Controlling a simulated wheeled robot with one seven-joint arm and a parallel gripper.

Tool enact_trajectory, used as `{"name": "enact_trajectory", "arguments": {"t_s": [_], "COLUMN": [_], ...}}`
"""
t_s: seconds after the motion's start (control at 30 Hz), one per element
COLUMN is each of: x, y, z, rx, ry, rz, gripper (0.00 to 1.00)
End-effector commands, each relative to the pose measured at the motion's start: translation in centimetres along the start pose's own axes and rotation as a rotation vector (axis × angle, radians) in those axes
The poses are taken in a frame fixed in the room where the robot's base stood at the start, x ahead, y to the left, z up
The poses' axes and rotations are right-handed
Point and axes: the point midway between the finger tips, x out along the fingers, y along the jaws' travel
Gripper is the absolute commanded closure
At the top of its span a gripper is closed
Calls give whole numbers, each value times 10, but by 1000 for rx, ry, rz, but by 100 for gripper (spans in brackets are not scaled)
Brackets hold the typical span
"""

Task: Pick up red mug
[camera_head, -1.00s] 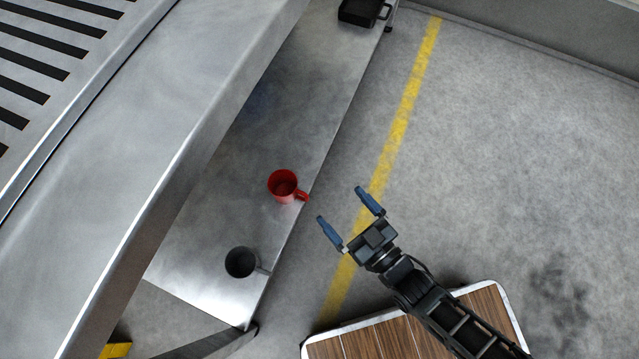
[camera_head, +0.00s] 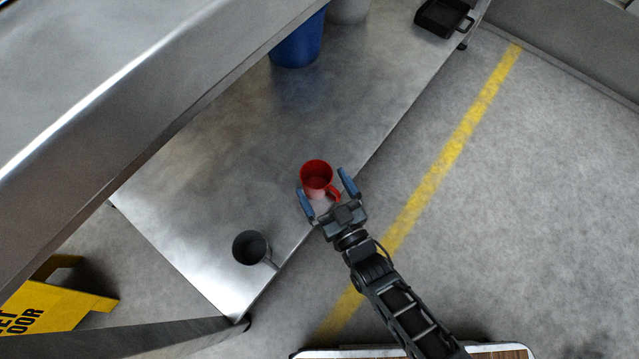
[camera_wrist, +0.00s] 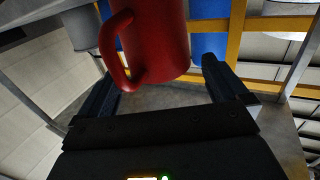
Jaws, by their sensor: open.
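The red mug (camera_head: 316,176) stands upright on the steel shelf (camera_head: 215,185), near its right edge, with its handle toward my gripper. My gripper (camera_head: 324,186) is open, its two blue fingers on either side of the mug's near part and handle. In the wrist view, the red mug (camera_wrist: 158,40) is just ahead, between and beyond the fingertips (camera_wrist: 158,78), with its handle on the left. The fingers do not appear closed on it.
A dark grey mug (camera_head: 250,248) stands nearer on the same shelf. A blue container (camera_head: 298,45) and a black tray (camera_head: 440,18) are farther back. A steel upper surface (camera_head: 120,80) overhangs the left side. A yellow floor sign (camera_head: 55,308) is at lower left. Floor to the right is clear.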

Motion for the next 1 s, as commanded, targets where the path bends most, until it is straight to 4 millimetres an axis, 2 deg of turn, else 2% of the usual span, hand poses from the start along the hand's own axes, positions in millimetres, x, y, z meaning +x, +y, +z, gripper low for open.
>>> {"name": "enact_trajectory", "arguments": {"t_s": [0.1, 0.33, 0.9, 1.0], "x": [15, 16, 16, 16], "y": [0, 0, 0, 0], "z": [2, 0, 0, 0], "rx": [-1, 0, -1, 0], "ry": [1, -1, -1, -1], "rz": [0, 0, 1, 1], "gripper": [0, 0, 54, 55]}}
